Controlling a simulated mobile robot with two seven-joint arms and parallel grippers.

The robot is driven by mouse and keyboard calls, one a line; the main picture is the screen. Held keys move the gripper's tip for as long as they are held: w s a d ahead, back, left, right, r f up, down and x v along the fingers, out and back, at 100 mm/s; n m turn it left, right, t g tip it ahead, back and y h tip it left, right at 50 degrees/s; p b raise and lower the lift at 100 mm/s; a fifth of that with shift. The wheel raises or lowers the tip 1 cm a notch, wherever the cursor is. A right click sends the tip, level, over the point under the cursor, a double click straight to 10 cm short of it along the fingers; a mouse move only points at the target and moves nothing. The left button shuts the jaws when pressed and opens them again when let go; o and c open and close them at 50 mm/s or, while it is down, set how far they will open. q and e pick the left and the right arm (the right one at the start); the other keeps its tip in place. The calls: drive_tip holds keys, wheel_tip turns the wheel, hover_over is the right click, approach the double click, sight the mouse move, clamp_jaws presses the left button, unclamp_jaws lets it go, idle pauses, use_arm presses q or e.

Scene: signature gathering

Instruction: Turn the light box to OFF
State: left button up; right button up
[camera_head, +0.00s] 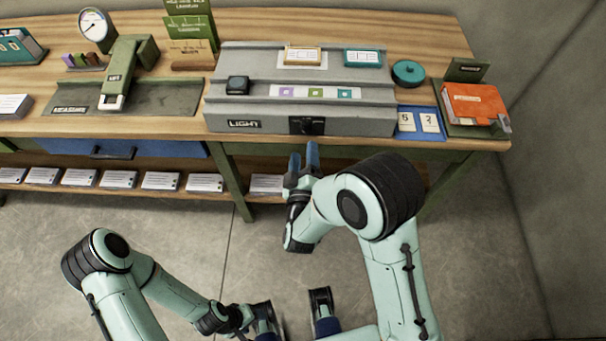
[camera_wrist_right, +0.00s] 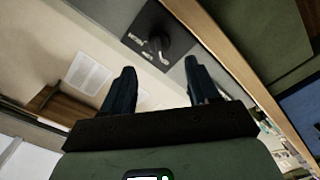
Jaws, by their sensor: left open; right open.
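The grey light box (camera_head: 225,108) sits on the wooden bench, with a "LIGHT" label on its front. A black rotary knob on a dark plate (camera_head: 306,125) is on that front face. In the right wrist view the knob (camera_wrist_right: 158,45) lies just beyond and between the fingertips; its lettering is too small to read surely. My right gripper (camera_head: 304,155) is open, fingers pointing at the knob from just in front and below. It shows empty in the wrist view (camera_wrist_right: 160,72), apart from the knob. My left gripper (camera_head: 293,312) is open and empty, low over the floor.
Coloured tiles and framed cards lie on the box. A green stapler-like device (camera_head: 125,70) and dial scale (camera_head: 94,28) stand left. A teal disc (camera_head: 408,72), blue card holder (camera_head: 421,122) and orange box (camera_head: 473,103) are right. A lower shelf holds several paper stacks (camera_head: 118,179).

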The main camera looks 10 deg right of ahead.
drive_tip(key=v, duration=0.6)
drive_tip(key=shift+s, duration=0.35)
drive_tip(key=s+d+f+m+g+y+p, duration=0.2)
drive_tip(key=f+g, duration=0.2)
drive_tip(key=f, duration=0.4)
drive_tip(key=s+d+f+m+g+y+p, duration=0.25)
drive_tip(key=f+g, duration=0.25)
drive_tip(key=f, duration=0.4)
drive_tip(key=s+a+f+m+g+y+p, duration=0.1)
drive_tip(key=s+f+m+g+y+p, duration=0.1)
drive_tip(key=s, duration=0.7)
drive_tip(key=s+f+m+g+y+p, duration=0.2)
drive_tip(key=s+f+m+g, duration=0.2)
drive_tip(key=s+g, duration=0.3)
drive_tip(key=s, duration=0.2)
drive_tip(key=shift+s+a+f+p, duration=0.35)
